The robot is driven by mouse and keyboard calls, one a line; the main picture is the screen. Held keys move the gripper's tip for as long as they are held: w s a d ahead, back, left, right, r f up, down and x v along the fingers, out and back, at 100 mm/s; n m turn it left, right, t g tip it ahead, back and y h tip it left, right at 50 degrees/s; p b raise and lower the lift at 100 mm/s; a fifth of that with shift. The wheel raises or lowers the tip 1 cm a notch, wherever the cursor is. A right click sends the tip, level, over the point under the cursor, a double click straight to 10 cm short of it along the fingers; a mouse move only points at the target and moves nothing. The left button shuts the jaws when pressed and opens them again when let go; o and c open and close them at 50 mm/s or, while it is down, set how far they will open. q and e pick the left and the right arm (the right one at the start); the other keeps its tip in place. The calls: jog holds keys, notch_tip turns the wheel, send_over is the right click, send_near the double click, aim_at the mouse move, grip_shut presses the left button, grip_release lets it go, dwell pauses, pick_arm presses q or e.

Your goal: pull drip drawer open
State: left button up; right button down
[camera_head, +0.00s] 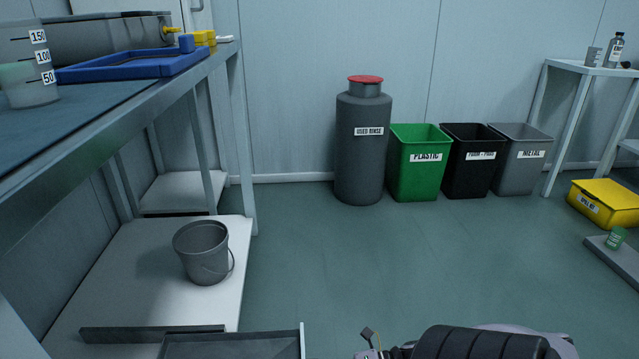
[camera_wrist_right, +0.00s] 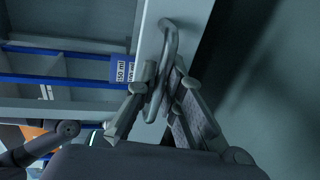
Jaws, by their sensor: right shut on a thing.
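In the right wrist view, my right gripper (camera_wrist_right: 162,84) is shut on a grey bar handle (camera_wrist_right: 169,32). The handle is fixed to a pale front panel (camera_wrist_right: 192,10), which I take to be the drip drawer's front. In the head view, a dark shallow tray with a pale rim (camera_head: 302,338) shows at the bottom edge, below the bench's lower shelf. It looks like part of a drawer standing out, but most of it is cut off. My right arm shows at the bottom, with its gripper out of that picture. My left gripper is in neither view.
A grey bucket (camera_head: 204,252) stands on the lower shelf (camera_head: 110,285). A used-rinse can (camera_head: 362,155) and green (camera_head: 416,175), black (camera_head: 468,174) and grey bins stand along the back wall. A yellow box (camera_head: 606,204) is at the right. The middle floor is clear.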

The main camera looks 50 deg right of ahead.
jog(key=c, duration=2)
grip_release()
jog(key=shift+o, duration=0.2)
jog(key=v, duration=1.2)
